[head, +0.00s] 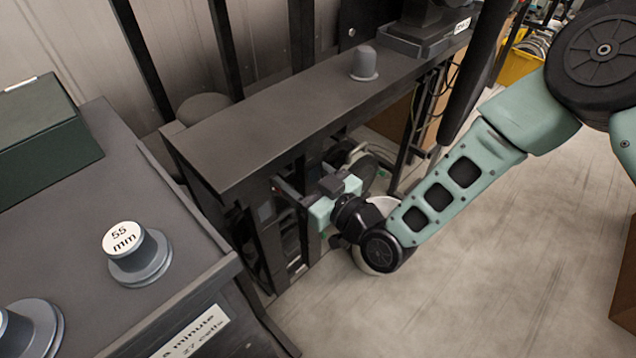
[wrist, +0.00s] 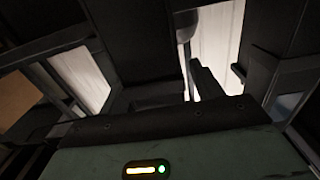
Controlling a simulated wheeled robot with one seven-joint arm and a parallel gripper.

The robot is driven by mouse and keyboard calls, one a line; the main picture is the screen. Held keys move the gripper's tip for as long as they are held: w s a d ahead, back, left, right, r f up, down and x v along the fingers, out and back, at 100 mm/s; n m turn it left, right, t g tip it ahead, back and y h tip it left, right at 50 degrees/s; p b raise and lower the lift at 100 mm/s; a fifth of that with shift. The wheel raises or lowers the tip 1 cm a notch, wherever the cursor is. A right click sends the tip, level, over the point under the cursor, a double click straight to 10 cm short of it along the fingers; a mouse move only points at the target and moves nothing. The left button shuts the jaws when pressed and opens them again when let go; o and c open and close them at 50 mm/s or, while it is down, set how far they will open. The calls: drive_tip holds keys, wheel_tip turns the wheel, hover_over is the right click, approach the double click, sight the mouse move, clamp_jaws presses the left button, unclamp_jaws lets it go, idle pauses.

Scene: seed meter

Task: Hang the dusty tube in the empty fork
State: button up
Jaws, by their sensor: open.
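My gripper (head: 287,192) reaches in under the front edge of the dark shelf (head: 290,110) in the head view, its fingers pointing left toward the dark frame below it. It is open, and nothing shows held in it. In the wrist view, its green body and dark front plate fill the bottom, with dark bars and bright gaps beyond. I cannot pick out the dusty tube or the empty fork for certain in either view. The space under the shelf is dark and partly hidden by the shelf and my arm.
A grey capped piece (head: 364,63) stands on the shelf. A cabinet (head: 75,260) at left bears a flanged cylinder marked 55 mm (head: 140,255) and a dark green box (head: 42,140). A yellow bin (head: 518,66) stands at the back right.

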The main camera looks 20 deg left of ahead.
drive_tip(key=v, duration=1.7)
drive_tip(key=shift+d, duration=0.2)
drive_tip(key=shift+s, duration=0.1)
